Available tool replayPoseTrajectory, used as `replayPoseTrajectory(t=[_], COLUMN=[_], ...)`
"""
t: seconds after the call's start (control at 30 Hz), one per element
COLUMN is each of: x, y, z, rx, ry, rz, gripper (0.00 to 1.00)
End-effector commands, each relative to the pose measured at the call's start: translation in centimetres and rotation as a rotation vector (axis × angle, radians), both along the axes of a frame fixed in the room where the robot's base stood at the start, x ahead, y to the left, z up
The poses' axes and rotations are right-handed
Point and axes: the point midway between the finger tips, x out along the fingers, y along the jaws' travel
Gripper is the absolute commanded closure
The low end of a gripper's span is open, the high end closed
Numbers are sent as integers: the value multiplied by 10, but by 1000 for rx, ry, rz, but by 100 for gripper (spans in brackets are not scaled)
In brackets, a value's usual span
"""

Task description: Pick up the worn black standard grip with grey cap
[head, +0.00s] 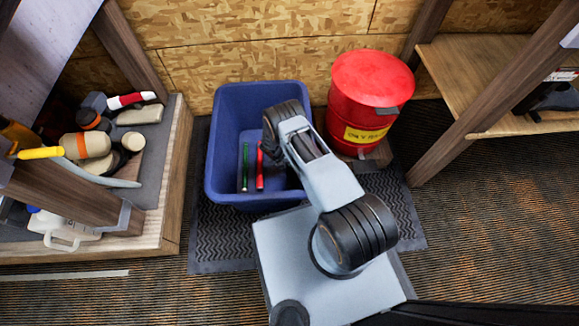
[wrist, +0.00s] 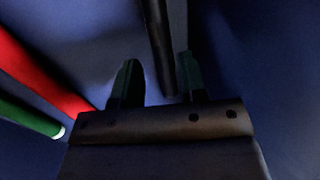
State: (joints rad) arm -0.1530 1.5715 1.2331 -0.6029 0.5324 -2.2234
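A black grip (wrist: 158,45) shows in the wrist view as a dark rod running down from the top edge. Its lower end lies between my gripper's two fingers (wrist: 158,62), nearer the right one. The fingers stand apart, with a gap visible on the left side of the rod. I cannot make out a grey cap. In the head view my arm reaches into the blue bin (head: 222,150) and hides the gripper and the black grip.
A red grip (wrist: 38,72) and a green grip (wrist: 30,117) with a pale end lie left of my gripper. Both also show in the bin. A red drum (head: 368,85) stands right of the bin. A cluttered wooden shelf (head: 172,190) stands left.

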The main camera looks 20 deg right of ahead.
Motion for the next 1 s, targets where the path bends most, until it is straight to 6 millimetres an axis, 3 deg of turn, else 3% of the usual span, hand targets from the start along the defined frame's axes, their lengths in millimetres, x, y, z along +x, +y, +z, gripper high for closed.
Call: replayPoseTrajectory(t=[0.23, 0.53, 0.87, 1.0], x=[-3, -4, -5, -6], y=[-12, -16, -17, -16], z=[-36, -41, -42, -42], rx=[0, 0, -1, -2], ry=[1, 0, 4, 5], rz=[0, -2, -4, -2], gripper=[61, 61, 94, 96])
